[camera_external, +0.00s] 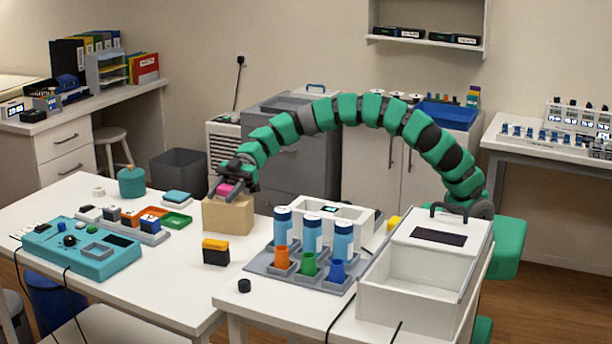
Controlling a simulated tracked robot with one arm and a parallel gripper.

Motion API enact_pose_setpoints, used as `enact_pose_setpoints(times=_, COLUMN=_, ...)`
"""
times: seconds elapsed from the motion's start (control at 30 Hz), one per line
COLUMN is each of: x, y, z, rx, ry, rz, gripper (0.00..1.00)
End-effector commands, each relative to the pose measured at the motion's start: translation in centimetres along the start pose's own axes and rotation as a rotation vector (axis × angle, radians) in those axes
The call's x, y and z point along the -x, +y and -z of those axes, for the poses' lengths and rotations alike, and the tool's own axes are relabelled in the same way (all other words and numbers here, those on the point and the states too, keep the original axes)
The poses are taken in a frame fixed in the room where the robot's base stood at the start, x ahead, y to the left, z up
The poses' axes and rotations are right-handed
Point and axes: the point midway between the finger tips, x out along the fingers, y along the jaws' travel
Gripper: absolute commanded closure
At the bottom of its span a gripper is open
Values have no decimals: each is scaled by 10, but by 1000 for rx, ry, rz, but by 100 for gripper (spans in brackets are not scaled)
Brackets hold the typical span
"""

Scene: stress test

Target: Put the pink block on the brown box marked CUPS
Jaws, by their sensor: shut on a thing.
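The pink block (229,187) is between the fingers of my gripper (226,190), at the top of the brown box (228,215). My gripper is shut on the block. The brown box stands on the white table left of centre. The block is over the box's top; I cannot tell whether it touches it. No CUPS marking can be read on the box from here. My green and black arm arches from the right over to the box.
A black and yellow block (215,251) stands in front of the box. A grey rack (300,270) with blue-topped cylinders and coloured cups is to the right, beside a white open bin (420,295). A teal control panel (82,248) and a green tray (174,219) lie left.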

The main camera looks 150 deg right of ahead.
Motion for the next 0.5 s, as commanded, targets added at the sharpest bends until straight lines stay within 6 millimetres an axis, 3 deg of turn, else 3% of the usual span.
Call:
enact_pose_setpoints(times=0.33, x=-1, y=0, z=-2, rx=1, ry=1, rz=-1, gripper=77)
enact_pose_setpoints(times=0.37, x=0, y=0, z=-2, rx=1, ry=1, rz=-1, gripper=50)
enact_pose_setpoints(times=0.4, x=0, y=0, z=-1, rx=1, ry=1, rz=-1, gripper=39)
enact_pose_setpoints(times=0.43, x=0, y=0, z=-1, rx=1, ry=1, rz=-1, gripper=33)
enact_pose_setpoints(times=0.5, x=0, y=0, z=-1, rx=1, ry=0, rz=-1, gripper=33)
